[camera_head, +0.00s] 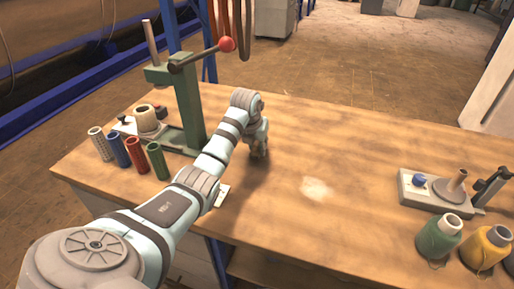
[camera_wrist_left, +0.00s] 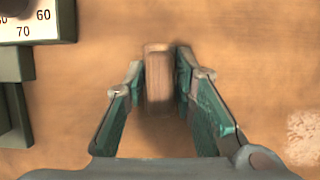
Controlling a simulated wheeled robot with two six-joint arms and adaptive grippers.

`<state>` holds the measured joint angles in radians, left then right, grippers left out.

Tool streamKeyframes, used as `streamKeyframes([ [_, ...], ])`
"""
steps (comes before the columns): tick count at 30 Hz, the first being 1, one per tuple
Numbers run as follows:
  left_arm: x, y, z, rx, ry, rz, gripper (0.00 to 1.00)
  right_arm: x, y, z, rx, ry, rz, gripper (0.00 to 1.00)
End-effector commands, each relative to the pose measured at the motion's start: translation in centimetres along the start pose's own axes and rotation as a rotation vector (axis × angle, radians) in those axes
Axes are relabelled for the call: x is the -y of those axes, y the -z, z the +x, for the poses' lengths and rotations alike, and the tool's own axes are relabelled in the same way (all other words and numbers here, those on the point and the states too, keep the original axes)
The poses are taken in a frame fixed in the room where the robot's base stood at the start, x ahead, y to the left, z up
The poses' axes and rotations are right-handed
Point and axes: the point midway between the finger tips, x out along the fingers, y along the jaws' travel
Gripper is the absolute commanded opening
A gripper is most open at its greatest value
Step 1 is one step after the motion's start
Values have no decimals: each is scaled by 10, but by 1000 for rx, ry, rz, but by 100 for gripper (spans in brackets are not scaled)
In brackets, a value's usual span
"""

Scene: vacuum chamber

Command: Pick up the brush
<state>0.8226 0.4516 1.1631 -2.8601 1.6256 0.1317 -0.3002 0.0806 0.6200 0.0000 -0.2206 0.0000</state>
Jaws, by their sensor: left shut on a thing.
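The brush (camera_wrist_left: 158,82) shows in the left wrist view as a narrow brown wooden block, upright in the picture, between my left fingertips. My left gripper (camera_wrist_left: 160,72) is shut on it, with one green-lined finger on each side. In the head view my left gripper (camera_head: 259,149) points down at the wooden table, right of the green press. The brush cannot be made out there. I cannot tell whether the brush touches the table. My right gripper is not in view.
A green lever press (camera_head: 188,98) with a red knob stands left of my gripper, near several coloured spools (camera_head: 137,153). A winder (camera_head: 432,192) and thread cones (camera_head: 438,236) stand at the right. The middle of the table (camera_head: 340,150) is clear except for a pale patch.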

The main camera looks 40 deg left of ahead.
Motion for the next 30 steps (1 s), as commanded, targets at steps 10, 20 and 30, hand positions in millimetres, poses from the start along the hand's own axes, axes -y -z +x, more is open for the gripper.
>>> streamKeyframes([
  [10, 0, -9, -20, 2, 0, 0, 0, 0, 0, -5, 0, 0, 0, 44],
  [20, -1, 27, -50, 2, -6, 2, 0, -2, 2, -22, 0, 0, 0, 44],
  [30, -1, 131, -91, -3, -7, 5, 0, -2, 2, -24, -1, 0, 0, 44],
])
